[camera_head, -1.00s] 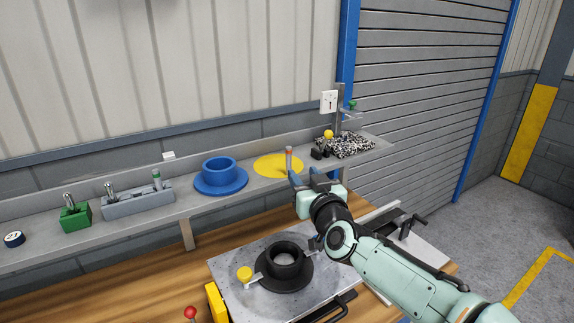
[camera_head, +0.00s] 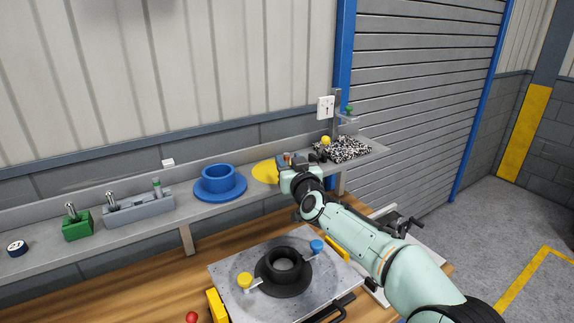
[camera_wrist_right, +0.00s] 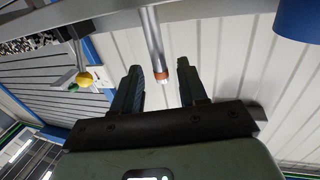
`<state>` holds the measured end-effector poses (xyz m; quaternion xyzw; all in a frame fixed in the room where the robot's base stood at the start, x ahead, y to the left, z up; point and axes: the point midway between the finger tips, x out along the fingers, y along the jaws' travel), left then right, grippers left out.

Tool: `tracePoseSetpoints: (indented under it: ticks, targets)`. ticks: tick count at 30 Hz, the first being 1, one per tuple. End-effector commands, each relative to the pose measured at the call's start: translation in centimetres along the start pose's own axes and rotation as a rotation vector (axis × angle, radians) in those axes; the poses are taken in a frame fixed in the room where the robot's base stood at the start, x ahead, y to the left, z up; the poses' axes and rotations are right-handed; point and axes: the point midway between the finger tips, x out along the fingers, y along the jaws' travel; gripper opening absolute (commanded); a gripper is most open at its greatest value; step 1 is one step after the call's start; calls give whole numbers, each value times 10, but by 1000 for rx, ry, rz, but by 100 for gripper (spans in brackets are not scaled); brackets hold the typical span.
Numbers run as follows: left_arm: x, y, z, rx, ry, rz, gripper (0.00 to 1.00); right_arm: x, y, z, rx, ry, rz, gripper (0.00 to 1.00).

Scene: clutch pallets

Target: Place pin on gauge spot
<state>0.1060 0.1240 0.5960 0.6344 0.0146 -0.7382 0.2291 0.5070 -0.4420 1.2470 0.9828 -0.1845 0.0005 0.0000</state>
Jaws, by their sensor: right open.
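A yellow round spot (camera_head: 264,173) lies on the grey shelf (camera_head: 150,220); my right gripper covers its right part in the head view. My right gripper (camera_head: 293,159) is at the right of the spot, with its jaws open. In the right wrist view, the grey pin (camera_wrist_right: 152,40) with an orange-red ring near its end reaches toward the gap between the two open fingers (camera_wrist_right: 160,82). I see a gap on both sides of it. In the head view the pin is mostly hidden at the gripper, and its foot cannot be seen. My left gripper is not in view.
A blue flanged ring (camera_head: 220,181), a grey block with pins (camera_head: 140,208) and a green block (camera_head: 78,227) stand left on the shelf. A speckled pile (camera_head: 343,150) lies to the right. Below is a metal plate (camera_head: 235,270) with a black flanged ring (camera_head: 283,270).

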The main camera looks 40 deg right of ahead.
Motion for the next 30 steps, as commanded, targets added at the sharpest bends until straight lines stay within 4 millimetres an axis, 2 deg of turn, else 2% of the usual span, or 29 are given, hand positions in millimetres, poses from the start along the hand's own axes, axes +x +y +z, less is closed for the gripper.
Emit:
tracePoseSetpoints:
  ticks: [4, 12, 13, 15, 17, 26, 30]
  targets:
    - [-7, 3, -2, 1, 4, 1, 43, 18, -1, -2, 1, 0, -2, 42]
    - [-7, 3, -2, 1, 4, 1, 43, 21, 0, -1, 0, 0, -1, 42]
    - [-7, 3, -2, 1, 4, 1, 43, 21, -1, 0, 0, 0, -1, 39]
    - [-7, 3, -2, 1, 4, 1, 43, 21, 0, 0, 0, 0, -1, 16]
    - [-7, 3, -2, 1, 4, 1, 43, 21, 0, 0, 0, 0, -1, 0]
    - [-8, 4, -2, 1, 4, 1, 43, 21, -1, -2, 0, 0, -1, 0]
    - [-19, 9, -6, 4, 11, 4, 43, 22, 0, -18, 1, 3, 0, 0]
